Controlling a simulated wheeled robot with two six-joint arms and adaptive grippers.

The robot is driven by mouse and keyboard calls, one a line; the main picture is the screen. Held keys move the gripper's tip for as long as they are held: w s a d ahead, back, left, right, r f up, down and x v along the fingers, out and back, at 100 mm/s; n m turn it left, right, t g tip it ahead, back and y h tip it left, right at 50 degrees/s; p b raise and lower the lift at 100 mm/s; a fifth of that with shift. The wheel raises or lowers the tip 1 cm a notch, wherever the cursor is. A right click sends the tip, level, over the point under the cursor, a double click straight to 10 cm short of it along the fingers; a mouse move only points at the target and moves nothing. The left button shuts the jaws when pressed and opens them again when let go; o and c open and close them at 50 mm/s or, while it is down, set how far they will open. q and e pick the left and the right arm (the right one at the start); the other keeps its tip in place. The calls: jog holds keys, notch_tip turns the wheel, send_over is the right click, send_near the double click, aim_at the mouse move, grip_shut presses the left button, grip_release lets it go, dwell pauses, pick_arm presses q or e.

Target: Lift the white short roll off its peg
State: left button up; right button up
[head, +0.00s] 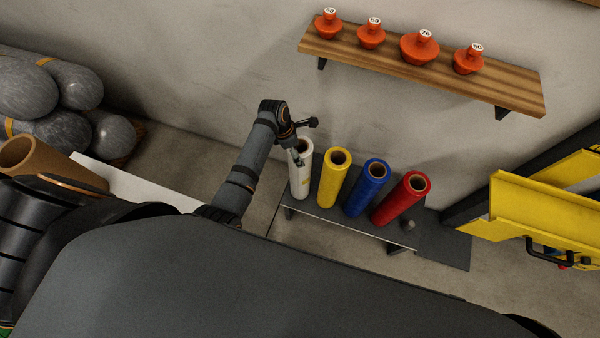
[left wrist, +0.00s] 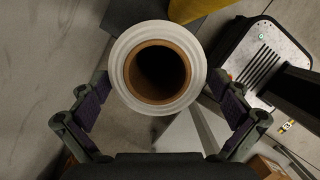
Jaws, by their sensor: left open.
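The white roll (head: 301,181) stands upright at the left end of a low dark bench, first in a row of rolls. My left gripper (head: 299,154) is at its top, with the arm coming in from the left. In the left wrist view the white roll (left wrist: 116,57) shows end-on with a brown core and a dark hollow. The open fingers of my left gripper (left wrist: 161,88) lie on either side of it, with gaps visible. Its peg is hidden inside the core. My right gripper is not in view.
A yellow roll (head: 334,180) stands close beside the white one, then a blue roll (head: 367,190) and a red roll (head: 400,199). The dark bench (head: 345,222) has a small grey knob (head: 408,224) at its right end. A wooden shelf (head: 515,90) hangs on the wall above.

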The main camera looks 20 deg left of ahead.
pick_arm(q)
jog(key=x, duration=0.4)
jog(key=shift+w+a, duration=0.1)
jog(key=shift+w, duration=0.05)
jog(key=shift+c, duration=0.4)
jog(key=c, duration=1.7)
jog(key=shift+o, duration=0.2)
jog(key=shift+w+r, duration=0.15)
jog(key=shift+r, duration=0.15)
